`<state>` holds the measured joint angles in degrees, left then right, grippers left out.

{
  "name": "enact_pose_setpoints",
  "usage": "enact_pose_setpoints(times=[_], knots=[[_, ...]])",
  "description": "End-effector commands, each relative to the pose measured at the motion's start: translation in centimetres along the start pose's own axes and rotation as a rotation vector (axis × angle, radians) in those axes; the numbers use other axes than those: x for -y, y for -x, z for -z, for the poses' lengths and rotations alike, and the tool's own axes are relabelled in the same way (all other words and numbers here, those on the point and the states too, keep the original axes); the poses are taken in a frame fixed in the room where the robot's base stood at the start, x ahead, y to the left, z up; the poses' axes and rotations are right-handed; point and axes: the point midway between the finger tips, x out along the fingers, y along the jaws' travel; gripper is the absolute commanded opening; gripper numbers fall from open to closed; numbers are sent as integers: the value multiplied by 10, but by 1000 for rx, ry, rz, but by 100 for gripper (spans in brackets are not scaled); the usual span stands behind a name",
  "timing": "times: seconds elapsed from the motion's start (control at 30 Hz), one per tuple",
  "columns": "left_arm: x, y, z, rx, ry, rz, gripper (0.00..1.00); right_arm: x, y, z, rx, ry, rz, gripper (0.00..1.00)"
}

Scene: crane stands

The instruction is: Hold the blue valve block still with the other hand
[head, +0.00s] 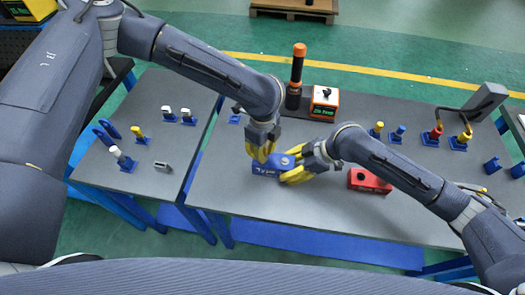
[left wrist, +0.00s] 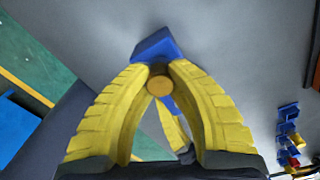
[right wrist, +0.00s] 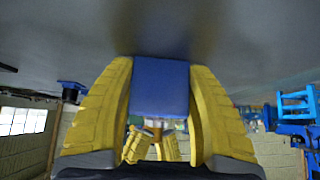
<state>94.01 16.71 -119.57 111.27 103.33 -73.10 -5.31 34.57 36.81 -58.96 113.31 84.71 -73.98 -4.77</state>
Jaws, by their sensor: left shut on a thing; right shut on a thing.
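The blue valve block (head: 268,171), with white lettering on its side, sits on the grey table in the head view. My right gripper (head: 291,176) is shut on it from the right; in the right wrist view the block (right wrist: 160,88) fills the space between the yellow fingers. My left gripper (head: 262,155) comes from above. In the left wrist view its fingers are shut on a round yellow part (left wrist: 159,82) by the blue block (left wrist: 157,46). My fingers hide much of the block and the yellow part's base.
A red block (head: 368,181) lies right of my right gripper. An orange-and-black cylinder (head: 296,76) and an orange-and-white device (head: 324,102) stand behind. Blue stands with coloured fittings (head: 459,141) are at the right. A side table (head: 142,177) at left holds more stands.

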Motion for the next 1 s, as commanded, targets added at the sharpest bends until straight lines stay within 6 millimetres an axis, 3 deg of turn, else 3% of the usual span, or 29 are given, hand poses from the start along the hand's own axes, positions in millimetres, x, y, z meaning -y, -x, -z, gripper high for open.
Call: enact_pose_setpoints(times=[0.23,0.63,1.0], knots=[[0,0,0,0,-45,0,0,0,0,0,0,0,0,11],[0,0,0,0,-410,-1,0,0,0,0,0,0,0,11],[0,0,0,0,-452,-1,0,0,0,0,0,0,0,11]])
